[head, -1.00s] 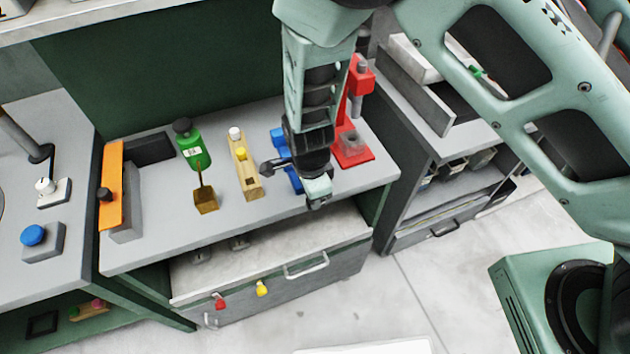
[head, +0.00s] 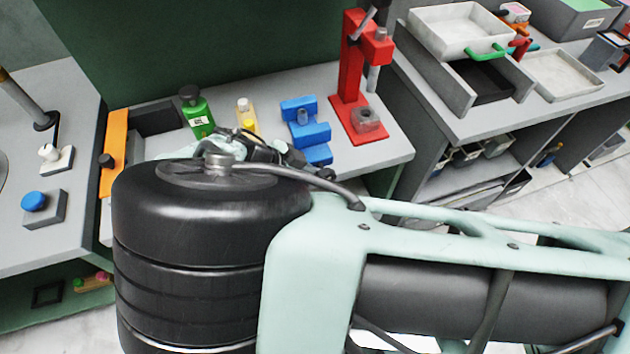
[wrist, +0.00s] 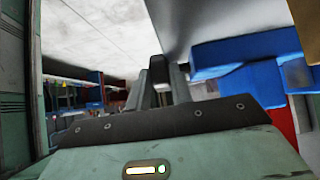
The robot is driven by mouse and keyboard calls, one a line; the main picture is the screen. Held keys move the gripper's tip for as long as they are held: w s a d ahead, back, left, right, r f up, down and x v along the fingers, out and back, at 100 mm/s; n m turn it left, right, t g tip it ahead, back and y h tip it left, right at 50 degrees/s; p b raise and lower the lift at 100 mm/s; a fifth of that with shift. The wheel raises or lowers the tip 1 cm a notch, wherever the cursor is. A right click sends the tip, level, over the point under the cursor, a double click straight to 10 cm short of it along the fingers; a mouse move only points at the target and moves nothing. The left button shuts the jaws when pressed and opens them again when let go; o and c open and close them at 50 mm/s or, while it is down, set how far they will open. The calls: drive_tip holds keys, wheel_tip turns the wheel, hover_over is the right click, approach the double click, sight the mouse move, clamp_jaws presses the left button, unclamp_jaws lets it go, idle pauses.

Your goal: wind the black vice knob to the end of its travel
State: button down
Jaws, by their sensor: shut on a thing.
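The blue vice (head: 305,128) stands on the grey bench, with a grey round part between its blue blocks. It also shows large and close at the right of the wrist view (wrist: 248,55). My gripper (head: 292,157) is low beside the vice's near left side, mostly hidden behind my own arm in the head view. In the wrist view my gripper's fingers (wrist: 160,88) are shut on a small dark piece (wrist: 158,68), which appears to be the black vice knob. Its outline is mostly covered by the fingers, so its turn angle cannot be read.
A red press (head: 360,85) stands right of the vice. An orange plate (head: 116,140) is at the bench's left end.

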drive_tip(key=shift+a+f+h+b, duration=0.15)
drive_tip(key=shift+f+h+b, duration=0.25)
drive_tip(key=shift+h+b, duration=0.55)
drive_tip(key=c, duration=1.2)
unclamp_jaws()
drive_tip(key=shift+r, duration=0.1)
drive_tip(key=shift+c, duration=0.2)
